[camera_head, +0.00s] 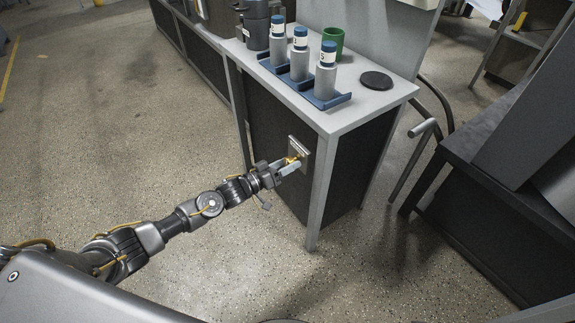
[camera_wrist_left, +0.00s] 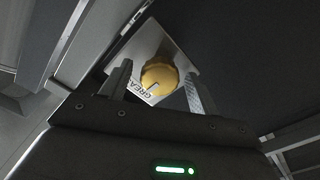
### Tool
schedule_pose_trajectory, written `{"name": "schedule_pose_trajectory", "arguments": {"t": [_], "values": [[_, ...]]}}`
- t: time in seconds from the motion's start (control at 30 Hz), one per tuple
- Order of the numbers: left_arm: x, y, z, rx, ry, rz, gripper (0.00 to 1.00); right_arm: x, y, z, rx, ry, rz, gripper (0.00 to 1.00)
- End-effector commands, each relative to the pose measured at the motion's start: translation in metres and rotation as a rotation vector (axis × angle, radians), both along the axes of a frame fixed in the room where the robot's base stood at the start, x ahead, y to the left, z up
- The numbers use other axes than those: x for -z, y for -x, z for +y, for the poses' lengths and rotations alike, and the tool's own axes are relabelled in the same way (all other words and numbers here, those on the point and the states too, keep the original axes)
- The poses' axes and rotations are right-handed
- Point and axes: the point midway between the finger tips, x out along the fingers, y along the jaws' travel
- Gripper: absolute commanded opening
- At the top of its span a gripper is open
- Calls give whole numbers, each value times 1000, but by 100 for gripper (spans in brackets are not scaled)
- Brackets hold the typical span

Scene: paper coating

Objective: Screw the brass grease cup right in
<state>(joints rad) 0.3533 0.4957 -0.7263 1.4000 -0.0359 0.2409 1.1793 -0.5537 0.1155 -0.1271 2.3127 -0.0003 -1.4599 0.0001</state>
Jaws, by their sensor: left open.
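The brass grease cup (camera_wrist_left: 160,79) is a round yellow cap with a dark line on its face. It sits on a pale plate (camera_wrist_left: 180,47) with lettering that reads "GREA", partly hidden. In the head view the plate (camera_head: 299,148) is on the dark side of the bench, and a bit of the brass cup (camera_head: 292,159) shows between the fingers. My left gripper (camera_head: 286,166) is at the plate. In the left wrist view my open left gripper (camera_wrist_left: 158,88) has one finger on each side of the cup, with gaps visible. My right gripper is not in view.
On the bench top (camera_head: 345,117) a blue rack (camera_head: 318,98) holds three grey bottles with blue caps. A green cup (camera_head: 333,40) and a black disc (camera_head: 376,80) stand near it. A dark bench (camera_head: 480,178) is at right. The floor at left is clear.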

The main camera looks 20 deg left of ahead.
Motion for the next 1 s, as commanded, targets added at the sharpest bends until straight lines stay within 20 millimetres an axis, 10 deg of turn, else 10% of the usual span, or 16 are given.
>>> {"name": "schedule_pose_trajectory", "arguments": {"t": [0.37,0.7,1.0], "values": [[0,-4,-4,0,-1,1,61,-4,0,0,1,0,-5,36],[0,-4,-4,-1,0,0,17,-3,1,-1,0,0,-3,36],[0,-4,-3,-2,-29,-23,16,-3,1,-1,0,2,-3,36]]}}
